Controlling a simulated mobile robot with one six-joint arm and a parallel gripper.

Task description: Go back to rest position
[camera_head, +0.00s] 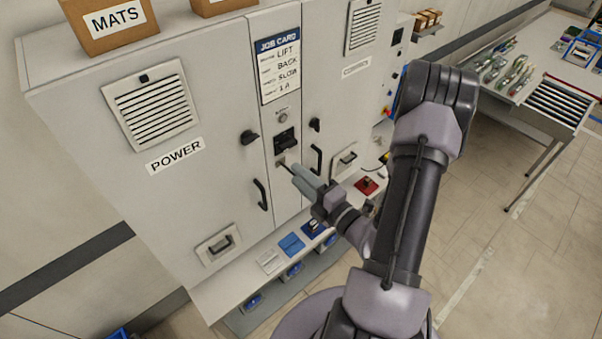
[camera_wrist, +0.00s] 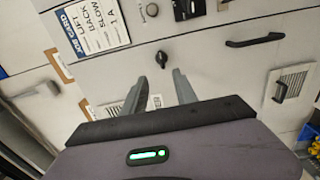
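My gripper (camera_head: 296,177) is in front of the white cabinet (camera_head: 215,90), close to the narrow middle panel below the job card (camera_head: 279,68). In the wrist view my gripper (camera_wrist: 159,76) has its two grey fingers apart with nothing held between them. The black switch unit (camera_head: 286,139) on the middle panel is just above the fingertips in the head view. It also shows in the wrist view (camera_wrist: 188,9). I cannot tell whether a fingertip touches the panel.
Black door handles (camera_head: 262,194) and a dark knob (camera_head: 249,137) stick out from the cabinet. A MATS box (camera_head: 112,22) sits on top. A table (camera_head: 530,85) stands right, with open floor before it.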

